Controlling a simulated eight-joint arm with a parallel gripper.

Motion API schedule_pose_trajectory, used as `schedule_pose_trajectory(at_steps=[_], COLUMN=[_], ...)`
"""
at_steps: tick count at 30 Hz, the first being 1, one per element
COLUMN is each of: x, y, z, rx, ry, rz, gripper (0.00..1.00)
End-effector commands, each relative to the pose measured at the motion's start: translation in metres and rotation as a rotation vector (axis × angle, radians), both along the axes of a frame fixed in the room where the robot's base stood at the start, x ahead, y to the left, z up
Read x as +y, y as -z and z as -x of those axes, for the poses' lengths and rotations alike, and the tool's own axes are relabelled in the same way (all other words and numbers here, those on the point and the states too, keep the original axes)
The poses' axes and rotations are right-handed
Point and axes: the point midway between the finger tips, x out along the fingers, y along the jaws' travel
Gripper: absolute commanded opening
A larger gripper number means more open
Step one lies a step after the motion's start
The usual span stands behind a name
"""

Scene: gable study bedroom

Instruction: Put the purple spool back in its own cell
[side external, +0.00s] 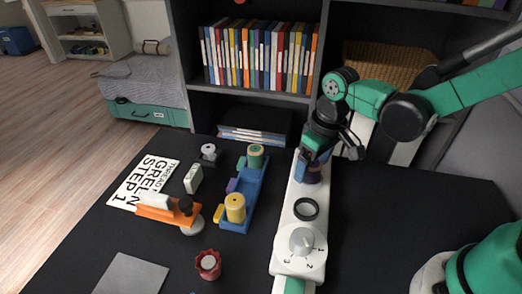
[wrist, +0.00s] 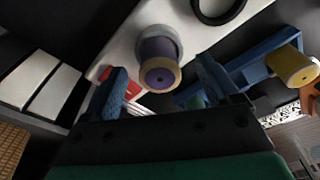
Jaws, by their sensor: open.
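The purple spool (wrist: 158,50), with tan flanges, sits in a round grey holder on the white board (wrist: 130,42). In the side view the spool (side external: 314,174) is at the far end of the white board (side external: 297,190), partly hidden by my gripper (side external: 311,160). My gripper is open; in the wrist view its fingers (wrist: 162,75) are on either side of the spool, with gaps showing. The blue rack (side external: 254,192) stands left of the board. It carries a green spool (side external: 256,152), a yellow spool (side external: 235,207) and a purple part (side external: 232,185) between them.
The white board also has a black ring (side external: 306,209) and a grey dial (side external: 302,241). An orange tool (side external: 160,213), a printed card (side external: 145,183), a red knob-like piece (side external: 208,264) and a grey mat (side external: 132,275) lie left. The dark table right of the board is clear.

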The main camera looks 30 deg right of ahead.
Motion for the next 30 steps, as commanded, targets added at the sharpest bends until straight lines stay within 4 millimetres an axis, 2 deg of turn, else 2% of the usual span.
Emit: schedule_pose_trajectory(at_steps=[4, 12, 13, 14, 21, 22, 30], x=[0.0001, 0.0001, 0.0001, 0.0001, 0.0, 0.0, 0.0001], y=[0.0087, 0.0104, 0.0104, 0.0103, 0.0102, 0.0102, 0.0094], z=[-0.0007, -0.0007, -0.0007, -0.0007, -0.0007, -0.0007, -0.0008], rx=[-0.001, -0.001, -0.001, -0.001, -0.001, -0.001, -0.001], ry=[0.0, 0.0, 0.0, 0.0, 0.0, 0.0, 0.0], rz=[0.0, 0.0, 0.0, 0.0, 0.0, 0.0, 0.0], gripper=[0.82, 0.82, 0.79, 0.71, 0.03, 0.0, 0.0])
